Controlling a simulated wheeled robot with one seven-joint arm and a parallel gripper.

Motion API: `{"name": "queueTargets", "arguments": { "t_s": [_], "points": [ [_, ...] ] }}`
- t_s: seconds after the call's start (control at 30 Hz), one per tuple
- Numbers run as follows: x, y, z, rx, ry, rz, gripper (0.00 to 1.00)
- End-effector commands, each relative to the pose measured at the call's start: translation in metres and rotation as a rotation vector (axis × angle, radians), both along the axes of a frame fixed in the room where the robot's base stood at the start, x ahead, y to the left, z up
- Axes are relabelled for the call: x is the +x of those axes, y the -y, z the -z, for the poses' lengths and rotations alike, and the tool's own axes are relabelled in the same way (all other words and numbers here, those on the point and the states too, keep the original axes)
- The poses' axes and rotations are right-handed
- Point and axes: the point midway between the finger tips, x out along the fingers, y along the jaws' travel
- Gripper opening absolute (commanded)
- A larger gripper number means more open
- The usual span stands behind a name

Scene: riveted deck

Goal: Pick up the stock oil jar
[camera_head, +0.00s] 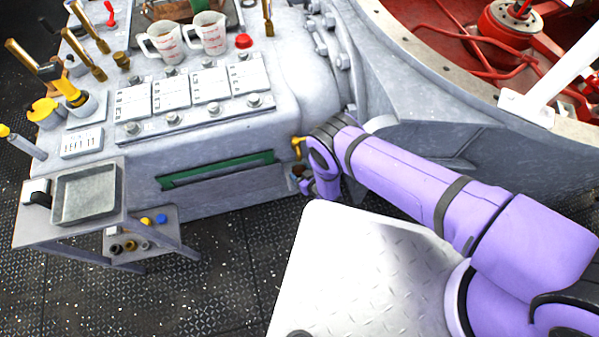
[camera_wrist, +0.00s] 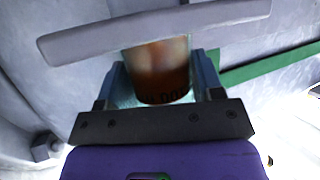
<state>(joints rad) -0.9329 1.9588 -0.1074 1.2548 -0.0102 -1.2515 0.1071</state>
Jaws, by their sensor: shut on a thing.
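The stock oil jar (camera_wrist: 163,82) shows in the wrist view as a small clear jar with dark amber-brown contents and small dark lettering. My gripper (camera_wrist: 160,88) is shut on it, with one finger on each side. A grey bar covers the jar's far end in that view. In the head view my gripper (camera_head: 304,178) is beside the right end of the grey machine, mostly hidden behind my own purple arm. A small dark reddish bit of the jar (camera_head: 297,171) seems to show there, too small to make out well.
The grey bar (camera_wrist: 85,38) crosses close to the jar. The grey machine (camera_head: 235,195) has a green-edged slot (camera_head: 215,170). Two measuring cups (camera_head: 208,33) stand on top. A side stand with a metal tray (camera_head: 87,193) is at left. The dark deck is open in front.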

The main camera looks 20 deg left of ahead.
Motion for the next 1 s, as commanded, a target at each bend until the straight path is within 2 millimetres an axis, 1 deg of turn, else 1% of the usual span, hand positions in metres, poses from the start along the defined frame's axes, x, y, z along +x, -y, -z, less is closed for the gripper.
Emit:
{"name": "queueTargets", "arguments": {
  "t_s": [0.37,0.57,0.8,1.0],
  "points": [
    [0.0,0.0,-0.005,0.001,0.001,0.0,0.31],
    [0.0,0.0,-0.017,0.001,0.001,0.0,0.31],
    [0.001,0.0,-0.037,0.001,0.001,0.001,0.31],
    [-0.013,0.017,-0.037,-0.001,-0.002,0.001,0.31]
  ]
}}
